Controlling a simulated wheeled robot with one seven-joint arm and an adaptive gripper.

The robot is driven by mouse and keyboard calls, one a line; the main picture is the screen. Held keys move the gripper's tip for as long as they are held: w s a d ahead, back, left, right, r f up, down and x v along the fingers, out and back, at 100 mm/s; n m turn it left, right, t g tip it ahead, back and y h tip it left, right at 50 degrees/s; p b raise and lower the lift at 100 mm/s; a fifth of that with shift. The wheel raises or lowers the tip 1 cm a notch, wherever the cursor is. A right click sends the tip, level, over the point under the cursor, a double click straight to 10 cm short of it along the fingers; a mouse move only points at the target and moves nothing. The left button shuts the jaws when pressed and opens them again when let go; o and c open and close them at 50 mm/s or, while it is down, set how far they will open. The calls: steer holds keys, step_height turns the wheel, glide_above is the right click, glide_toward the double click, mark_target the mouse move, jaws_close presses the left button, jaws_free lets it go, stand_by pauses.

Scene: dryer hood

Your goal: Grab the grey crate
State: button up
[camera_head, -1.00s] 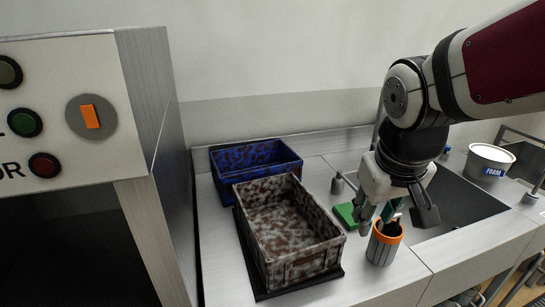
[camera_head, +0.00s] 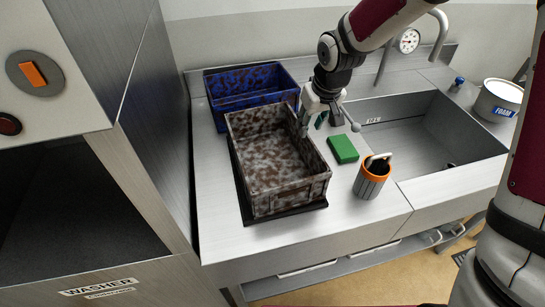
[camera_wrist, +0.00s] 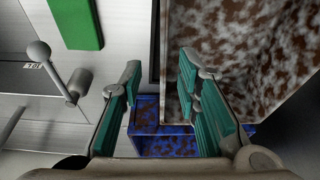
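The grey crate (camera_head: 292,196), mottled with brown stains, stands upright and empty on a dark tray (camera_head: 285,217) on the metal counter. My gripper (camera_head: 322,118) is at the crate's right side near its far corner, pointing down. In the wrist view my gripper (camera_wrist: 160,82) is open, its two green-padded fingers apart. The grey crate (camera_wrist: 245,45) fills the right of that view; its wall edge shows between the fingers, and the right finger overlaps the crate. I cannot tell whether a finger touches it.
A blue stained crate (camera_head: 252,101) stands just behind the grey one. A green block (camera_head: 343,149) and an orange-rimmed cup (camera_head: 370,183) are to the right. Beyond lie a sink (camera_head: 435,125) and a foam bucket (camera_head: 497,101). The washer (camera_head: 110,281) stands at left.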

steer(key=shift+p+x, duration=0.45)
steer(key=shift+x, duration=3.75)
steer(key=shift+a, duration=0.2)
jaws_close()
